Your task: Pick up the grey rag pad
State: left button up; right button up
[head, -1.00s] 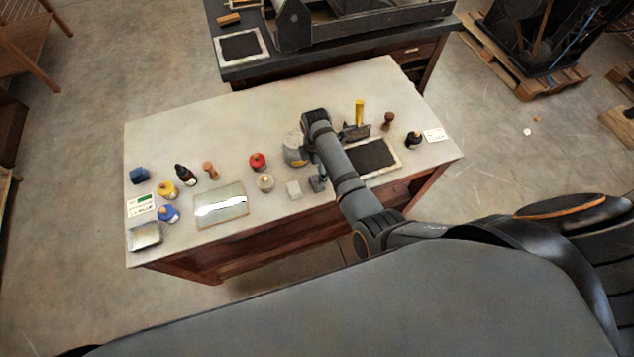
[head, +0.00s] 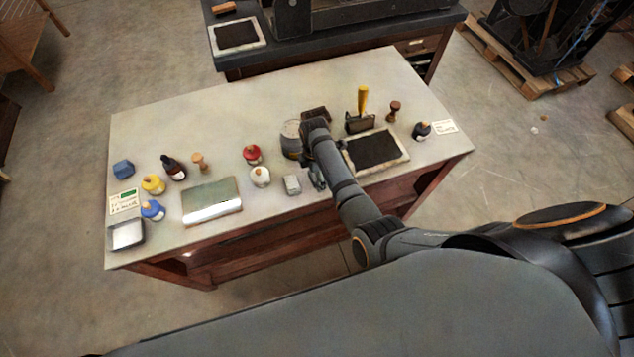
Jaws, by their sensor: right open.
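The grey rag pad (head: 292,185) is a small light grey block lying near the front edge of the table, right of the white-bodied bottle. My right gripper (head: 318,182) is just to the right of the pad, low over the table and apart from it as far as I can tell. Its fingers are open and partly hidden by my right arm. I see nothing held in it. My left gripper is out of the picture.
Close by stand a white bottle (head: 260,177), a red bottle (head: 252,154) and a jar (head: 291,138). A metal plate (head: 211,202) lies to the left, a framed dark pad (head: 375,149) to the right. The back left of the table (head: 190,115) is clear.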

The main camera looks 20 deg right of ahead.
jog(key=shift+f, duration=0.15)
jog(key=c, duration=1.2)
